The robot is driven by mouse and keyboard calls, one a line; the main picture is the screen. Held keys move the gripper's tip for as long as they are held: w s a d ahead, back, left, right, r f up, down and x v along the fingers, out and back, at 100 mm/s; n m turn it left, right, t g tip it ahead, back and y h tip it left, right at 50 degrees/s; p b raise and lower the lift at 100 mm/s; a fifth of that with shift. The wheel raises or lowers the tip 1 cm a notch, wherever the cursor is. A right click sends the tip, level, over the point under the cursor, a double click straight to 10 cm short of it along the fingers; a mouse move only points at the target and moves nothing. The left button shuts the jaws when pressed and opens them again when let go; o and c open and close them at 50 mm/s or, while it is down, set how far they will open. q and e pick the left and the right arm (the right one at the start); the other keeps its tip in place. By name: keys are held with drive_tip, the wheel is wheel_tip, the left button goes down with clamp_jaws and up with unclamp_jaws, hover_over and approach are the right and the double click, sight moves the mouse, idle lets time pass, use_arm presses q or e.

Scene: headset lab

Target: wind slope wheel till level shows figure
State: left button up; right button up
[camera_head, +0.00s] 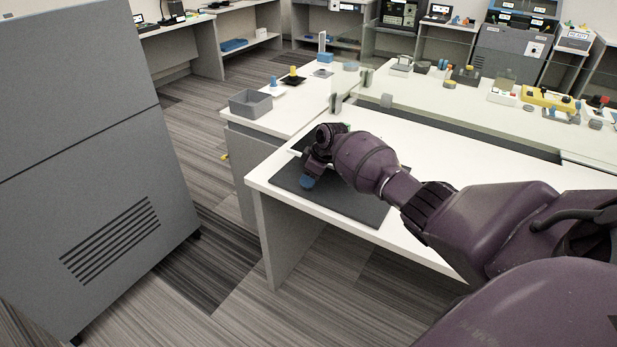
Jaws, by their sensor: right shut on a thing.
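My right arm comes in from the lower right and reaches over a dark slab (352,206) on the white table. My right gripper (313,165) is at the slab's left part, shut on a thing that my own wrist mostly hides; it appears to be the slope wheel. A small blue part (307,182) shows just below the gripper, near the slab's front left edge. A short white bar (294,153) sticks out to the left of the gripper. I cannot make out the level or any figure in this view. My left gripper is not in view.
A large grey cabinet (80,140) stands at the left. A grey open bin (251,103) sits on the side table behind. A back bench holds several small devices, among them a yellow one (550,98). The white table (420,235) is bare around the slab.

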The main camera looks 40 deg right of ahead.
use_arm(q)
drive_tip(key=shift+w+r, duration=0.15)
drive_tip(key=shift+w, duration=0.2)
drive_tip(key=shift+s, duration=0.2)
use_arm(e)
drive_tip(key=o, duration=0.6)
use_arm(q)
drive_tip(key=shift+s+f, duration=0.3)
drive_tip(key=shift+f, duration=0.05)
use_arm(e)
drive_tip(key=o, duration=0.3)
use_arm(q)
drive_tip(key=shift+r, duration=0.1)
use_arm(e)
drive_tip(key=shift+r, duration=0.15)
drive_tip(key=shift+d+r, duration=0.1)
drive_tip(key=shift+r, duration=0.2)
use_arm(q)
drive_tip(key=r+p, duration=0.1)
drive_tip(key=p, duration=0.1)
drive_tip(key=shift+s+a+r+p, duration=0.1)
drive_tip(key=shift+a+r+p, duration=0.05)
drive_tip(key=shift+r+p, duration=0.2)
use_arm(e)
drive_tip(key=v, duration=1)
